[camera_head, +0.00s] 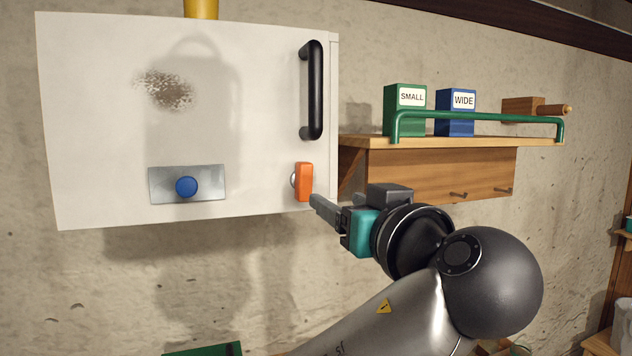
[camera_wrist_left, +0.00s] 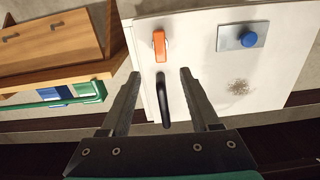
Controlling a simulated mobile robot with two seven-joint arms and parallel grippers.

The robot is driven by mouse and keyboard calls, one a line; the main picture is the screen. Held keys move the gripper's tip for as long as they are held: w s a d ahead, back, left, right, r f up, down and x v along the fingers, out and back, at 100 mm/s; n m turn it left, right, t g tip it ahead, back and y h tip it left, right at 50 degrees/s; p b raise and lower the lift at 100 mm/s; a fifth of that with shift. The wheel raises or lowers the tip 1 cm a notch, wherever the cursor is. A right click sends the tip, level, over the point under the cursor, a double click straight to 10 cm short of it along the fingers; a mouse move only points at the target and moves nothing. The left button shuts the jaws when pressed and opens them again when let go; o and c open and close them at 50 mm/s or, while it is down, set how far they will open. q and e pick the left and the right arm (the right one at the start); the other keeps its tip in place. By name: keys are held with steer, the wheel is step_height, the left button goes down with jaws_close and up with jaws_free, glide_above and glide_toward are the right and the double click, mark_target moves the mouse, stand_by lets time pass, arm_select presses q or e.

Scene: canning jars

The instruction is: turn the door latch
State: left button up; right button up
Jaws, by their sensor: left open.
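The door latch is an orange bar (camera_head: 304,182) on a round silver base, standing upright near the lower right corner of the white cabinet door (camera_head: 110,130). My left gripper (camera_head: 318,205) is just to the right of and below the latch in the head view. In the left wrist view the latch (camera_wrist_left: 159,46) lies ahead of the open left gripper (camera_wrist_left: 160,75), roughly between the lines of its two fingers. The fingers hold nothing, and I cannot tell whether one touches the latch. A black door handle (camera_head: 312,90) is above the latch. My right gripper is not in view.
A blue knob (camera_head: 186,187) on a metal plate is left of the latch. Right of the cabinet, a wooden shelf (camera_head: 470,143) with a green rail (camera_head: 480,117) carries a green SMALL box (camera_head: 405,112) and a blue WIDE box (camera_head: 456,115). Bare wall lies below the cabinet.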

mark_target(306, 183)
arm_select(q)
steer(key=p+x, duration=0.4)
steer(key=x, duration=0.9)
steer(key=shift+w+a, duration=0.1)
steer(key=shift+w, duration=0.05)
steer(key=shift+p+x, duration=0.35)
steer(key=shift+x, duration=0.6)
steer(key=shift+f, duration=0.1)
steer(key=shift+c, duration=0.2)
jaws_close()
